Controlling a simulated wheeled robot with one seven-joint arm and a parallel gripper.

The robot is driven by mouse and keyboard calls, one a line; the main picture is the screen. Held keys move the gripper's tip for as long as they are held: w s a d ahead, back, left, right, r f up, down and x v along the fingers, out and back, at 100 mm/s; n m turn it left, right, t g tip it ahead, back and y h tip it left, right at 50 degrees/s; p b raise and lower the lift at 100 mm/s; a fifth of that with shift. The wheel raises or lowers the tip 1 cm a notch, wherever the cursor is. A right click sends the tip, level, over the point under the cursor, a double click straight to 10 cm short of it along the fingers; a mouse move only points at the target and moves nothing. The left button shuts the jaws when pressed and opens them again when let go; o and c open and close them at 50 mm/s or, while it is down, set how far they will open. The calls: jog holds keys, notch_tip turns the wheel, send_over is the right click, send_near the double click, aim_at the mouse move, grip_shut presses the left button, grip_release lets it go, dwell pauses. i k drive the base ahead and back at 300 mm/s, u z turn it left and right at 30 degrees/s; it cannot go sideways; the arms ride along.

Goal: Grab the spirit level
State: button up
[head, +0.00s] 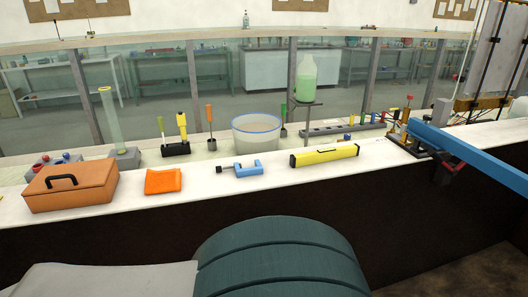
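The spirit level (324,155) is a yellow bar with dark markings. It lies on the white bench top near the front edge, right of the middle of the head view, slightly slanted with its right end further back. Nothing covers it, and no gripper touches it. My gripper is not in view.
A white bucket (256,134) stands behind. A green bottle (306,79) stands on a raised shelf. A blue beam (470,155) juts out at right.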

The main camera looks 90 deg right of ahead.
aim_at(324, 155)
jog(key=z, duration=4.5)
jog(key=i, duration=1.55)
jog(key=u, duration=0.75)
